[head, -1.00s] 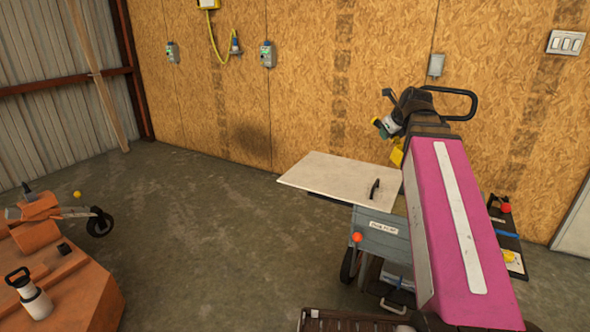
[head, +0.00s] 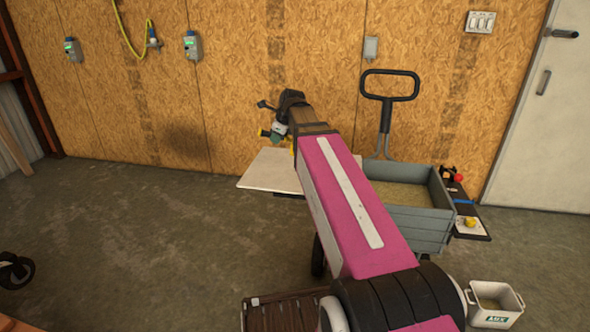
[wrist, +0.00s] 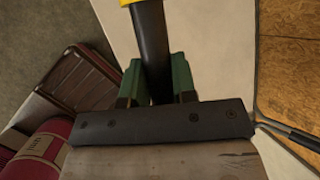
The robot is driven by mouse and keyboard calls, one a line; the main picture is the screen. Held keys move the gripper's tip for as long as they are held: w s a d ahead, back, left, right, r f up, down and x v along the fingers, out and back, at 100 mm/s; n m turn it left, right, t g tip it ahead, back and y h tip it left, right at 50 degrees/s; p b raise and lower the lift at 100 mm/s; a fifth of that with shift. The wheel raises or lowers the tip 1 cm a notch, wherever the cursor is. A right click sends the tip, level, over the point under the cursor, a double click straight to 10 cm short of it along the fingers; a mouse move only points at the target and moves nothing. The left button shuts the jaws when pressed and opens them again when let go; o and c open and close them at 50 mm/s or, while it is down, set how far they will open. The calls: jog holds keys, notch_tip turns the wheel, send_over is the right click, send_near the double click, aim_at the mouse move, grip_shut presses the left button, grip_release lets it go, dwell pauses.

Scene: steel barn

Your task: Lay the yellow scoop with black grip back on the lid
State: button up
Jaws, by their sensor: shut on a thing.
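My gripper (wrist: 157,85) is shut on the black grip of the scoop (wrist: 150,45); the grip stands between its green fingers in the wrist view. A piece of the scoop's yellow part shows at the top edge there; the rest is out of frame. The pale lid (head: 265,172) lies flat left of the cart, partly behind my arm. It also fills the middle of the wrist view (wrist: 215,60), beneath the scoop. I cannot tell the height between them.
The grey cart (head: 415,235) with a tall black handle (head: 388,85) holds grainy material. A black board (head: 480,236) with small items sits to its right. A labelled white bucket (head: 494,318) and a slatted brown crate (head: 283,314) are in front. The wooden wall is close behind.

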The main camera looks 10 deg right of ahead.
jog(key=shift+n+g, duration=0.4)
jog(key=shift+n, duration=0.4)
jog(key=w+d+f, duration=0.1)
jog(key=w+f, duration=0.2)
jog(key=w+d+f, duration=0.2)
jog(key=w+f, duration=0.2)
jog(key=w+d+f, duration=0.2)
jog(key=w+f, duration=0.1)
jog(key=shift+w+f, duration=0.3)
jog(key=shift+w, duration=0.1)
jog(key=shift+f, duration=2.2)
jog(key=o, duration=0.8)
jog(key=shift+o, duration=0.2)
jog(key=shift+r, duration=0.15)
jog(key=v, duration=1.2)
